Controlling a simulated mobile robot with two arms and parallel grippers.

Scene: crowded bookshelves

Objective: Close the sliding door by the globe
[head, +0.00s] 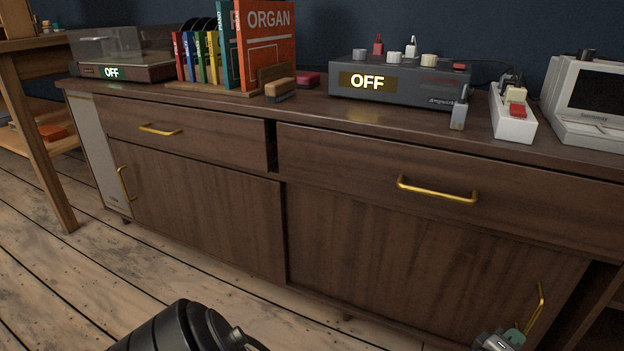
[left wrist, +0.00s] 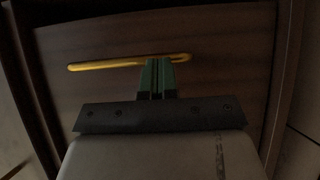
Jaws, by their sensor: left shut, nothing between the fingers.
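The right sliding door (head: 400,260) of the brown wooden cabinet has a vertical brass handle (head: 537,315) near its right edge. A dark gap (head: 588,312) shows just right of this door. My left gripper (head: 517,333) is at the bottom right of the head view, beside the handle's lower part. In the left wrist view, its green fingers (left wrist: 158,78) are shut and empty, close to the brass handle (left wrist: 115,63). I cannot tell if they touch it. The left sliding door (head: 205,205) has a brass handle (head: 125,184) at its left. No globe and no right gripper show.
Two drawers with brass handles, the left (head: 220,126) and the right (head: 350,160), sit above the doors. The cabinet top holds a record player (head: 120,72), books (head: 266,50), a grey device reading OFF (head: 400,82) and a white computer (head: 590,95). The wooden floor (head: 60,290) in front is clear.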

